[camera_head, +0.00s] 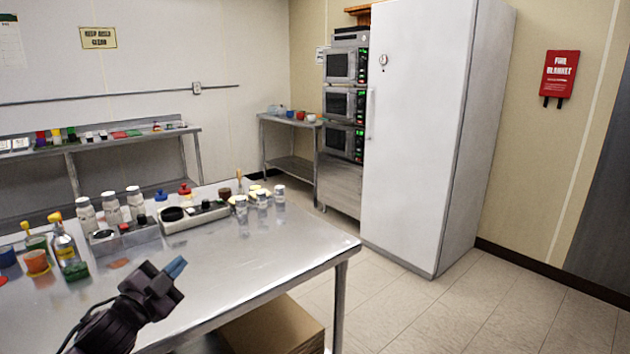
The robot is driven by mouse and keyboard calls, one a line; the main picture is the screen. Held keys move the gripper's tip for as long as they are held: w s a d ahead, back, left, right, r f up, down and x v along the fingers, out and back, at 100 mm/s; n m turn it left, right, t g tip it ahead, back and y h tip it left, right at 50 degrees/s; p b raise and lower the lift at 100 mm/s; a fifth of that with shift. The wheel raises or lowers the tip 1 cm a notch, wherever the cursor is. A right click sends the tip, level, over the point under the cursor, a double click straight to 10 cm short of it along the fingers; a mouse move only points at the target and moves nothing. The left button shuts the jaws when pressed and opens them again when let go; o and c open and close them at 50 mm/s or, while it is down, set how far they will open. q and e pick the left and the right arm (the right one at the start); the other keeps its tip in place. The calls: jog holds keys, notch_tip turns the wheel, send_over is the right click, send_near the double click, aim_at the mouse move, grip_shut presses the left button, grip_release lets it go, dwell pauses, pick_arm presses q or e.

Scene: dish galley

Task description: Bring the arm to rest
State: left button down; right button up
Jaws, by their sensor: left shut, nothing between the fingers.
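My left gripper (176,268) comes in from the lower left, dark with a blue tip. It is shut and empty. In the picture it lies over the front part of the steel table (270,245), apart from the bottles and trays; its height above the top is hard to tell. My right gripper is not in view.
A cardboard box (275,325) sits below. A tall white fridge (415,130) and stacked ovens (340,104) stand behind. The table's right front is clear.

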pick_arm(q)
jog(key=s+f+n+g+y, duration=0.2)
jog(key=s+f+n, duration=0.2)
jog(key=s+f, duration=0.4)
jog(key=s+f+n+g+y, duration=0.2)
jog(key=s+f+n, duration=0.3)
jog(key=f, duration=0.6)
jog(key=s+f+n+g+y, duration=0.1)
jog(key=s+f, duration=0.5)
jog(key=s, duration=0.4)
jog(key=s+f+n+g+y, duration=0.1)
jog(key=s+f+n+g, duration=0.1)
jog(key=s+f, duration=0.4)
jog(key=s, duration=0.4)
jog(key=shift+a+f+n+g, duration=0.2)
jog(key=shift+n+g, duration=0.1)
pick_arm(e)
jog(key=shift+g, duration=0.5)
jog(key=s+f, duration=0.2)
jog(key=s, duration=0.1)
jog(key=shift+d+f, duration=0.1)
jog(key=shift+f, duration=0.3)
pick_arm(q)
jog(key=shift+s, duration=0.15)
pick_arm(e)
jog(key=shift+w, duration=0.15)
